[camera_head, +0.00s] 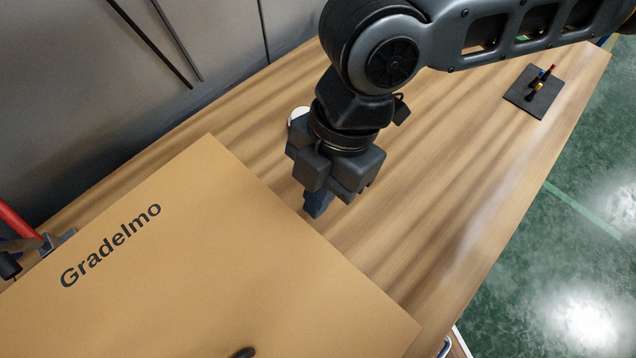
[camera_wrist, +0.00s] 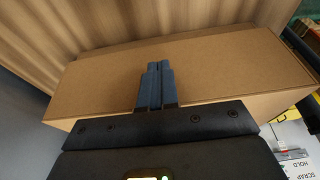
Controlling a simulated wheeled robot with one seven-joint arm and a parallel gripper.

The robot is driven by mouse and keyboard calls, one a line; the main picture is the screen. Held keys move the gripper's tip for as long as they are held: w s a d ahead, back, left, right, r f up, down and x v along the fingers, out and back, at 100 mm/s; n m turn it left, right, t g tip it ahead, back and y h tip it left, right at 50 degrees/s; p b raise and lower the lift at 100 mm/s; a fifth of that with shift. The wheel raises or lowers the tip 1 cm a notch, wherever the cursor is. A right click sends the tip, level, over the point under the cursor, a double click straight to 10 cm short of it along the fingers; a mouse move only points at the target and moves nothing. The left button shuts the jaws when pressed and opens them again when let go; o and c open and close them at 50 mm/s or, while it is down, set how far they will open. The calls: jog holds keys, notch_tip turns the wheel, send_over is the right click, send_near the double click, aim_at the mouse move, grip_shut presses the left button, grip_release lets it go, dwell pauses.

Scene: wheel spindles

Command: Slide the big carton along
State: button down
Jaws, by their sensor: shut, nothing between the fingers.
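The big carton (camera_head: 205,260) is a large brown box marked "Gradelmo", filling the lower left of the head view. It also shows in the wrist view (camera_wrist: 215,75), lying across the frame beyond my fingers. My gripper (camera_head: 316,207) points down beside the carton's right-hand side in the head view, with its fingertips close to that edge. I cannot tell whether they touch it. In the wrist view my gripper's two blue fingers (camera_wrist: 158,68) are together, with nothing between them.
The wooden table (camera_head: 450,190) has free room to the right of the carton. A dark square mat (camera_head: 522,98) with small coloured items lies at the far right. A red-handled tool (camera_head: 18,222) is at the left edge. A white round thing (camera_head: 297,116) is partly hidden behind my gripper.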

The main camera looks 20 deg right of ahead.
jog(key=shift+s+a+f+b, duration=0.1)
jog(key=shift+s+a+f, duration=0.6)
jog(key=shift+a, duration=1.15)
jog(key=shift+s+a+f+b, duration=0.1)
jog(key=shift+s+a+f, duration=0.35)
jog(key=shift+s+a, duration=0.95)
jog(key=shift+s+a+f+b, duration=0.1)
jog(key=shift+s+a+f, duration=0.4)
jog(key=shift+a, duration=1.8)
jog(key=shift+w+a+f, duration=0.1)
jog(key=shift+s+a, duration=0.35)
jog(key=shift+a, duration=0.35)
jog(key=shift+s+a, duration=0.3)
jog(key=shift+a, duration=0.35)
jog(key=shift+s+a+p, duration=0.35)
jog(key=shift+s+a, duration=0.2)
jog(key=shift+a, duration=0.8)
jog(key=shift+s+a+p, duration=0.4)
jog(key=shift+s+a, duration=0.2)
jog(key=shift+a, duration=0.7)
jog(key=shift+s+a+p, duration=0.35)
jog(key=shift+s+a, duration=0.2)
jog(key=shift+a, duration=0.8)
jog(key=s+a+p, duration=0.2)
jog(key=s+a, duration=0.2)
jog(key=a, duration=0.7)
jog(key=shift+s, duration=0.4)
